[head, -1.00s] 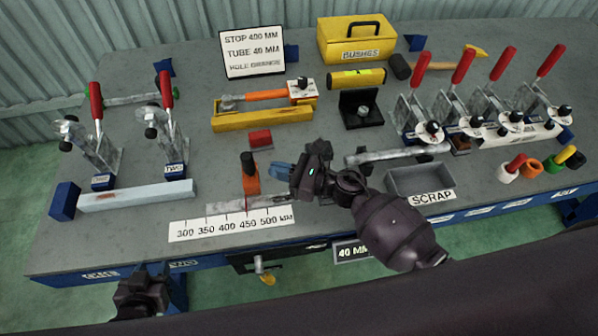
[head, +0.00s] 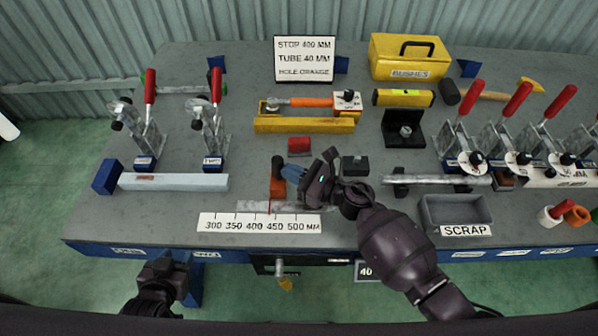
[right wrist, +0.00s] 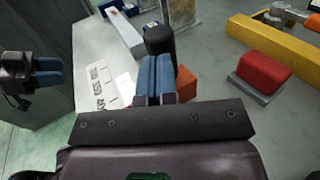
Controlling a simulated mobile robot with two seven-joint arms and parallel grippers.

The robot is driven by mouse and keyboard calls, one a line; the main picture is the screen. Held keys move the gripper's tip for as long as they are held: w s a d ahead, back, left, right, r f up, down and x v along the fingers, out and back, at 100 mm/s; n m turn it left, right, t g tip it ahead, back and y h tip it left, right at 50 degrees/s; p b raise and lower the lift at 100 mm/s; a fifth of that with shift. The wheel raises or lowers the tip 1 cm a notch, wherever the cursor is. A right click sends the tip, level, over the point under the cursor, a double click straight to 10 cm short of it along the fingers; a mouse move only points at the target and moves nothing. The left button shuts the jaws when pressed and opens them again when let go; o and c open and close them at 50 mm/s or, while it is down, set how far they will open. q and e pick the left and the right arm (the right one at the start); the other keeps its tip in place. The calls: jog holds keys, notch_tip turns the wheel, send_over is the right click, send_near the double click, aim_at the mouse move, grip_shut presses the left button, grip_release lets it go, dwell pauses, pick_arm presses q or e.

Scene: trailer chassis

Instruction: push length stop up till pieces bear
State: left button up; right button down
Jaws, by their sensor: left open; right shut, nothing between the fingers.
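The length stop (head: 277,187) is an orange block with a black knob on a rail behind the white millimetre scale (head: 231,223). Its red pointer line sits a little left of the 450 label. A pale blue bar (head: 190,182) lies to the left against a blue end block (head: 107,177), with a gap between bar and stop. My right gripper (head: 287,172) is shut and empty at the stop's right side; whether it touches is unclear. In the right wrist view the black knob (right wrist: 159,41) is just beyond the blue fingertips. My left gripper (head: 168,268) is open off the front edge.
Two red-handled toggle clamps (head: 211,130) stand behind the bar. A red block (head: 299,146) lies behind the stop. A scrap tray (head: 428,212) and a grey tube on supports (head: 437,180) are to the right. Bench between bar and stop is clear.

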jog(key=a+b, duration=0.3)
jog(key=a, duration=0.9)
jog(key=shift+a, duration=0.75)
jog(key=shift+a+r, duration=0.1)
jog(key=shift+a, duration=0.1)
jog(key=shift+s, duration=0.1)
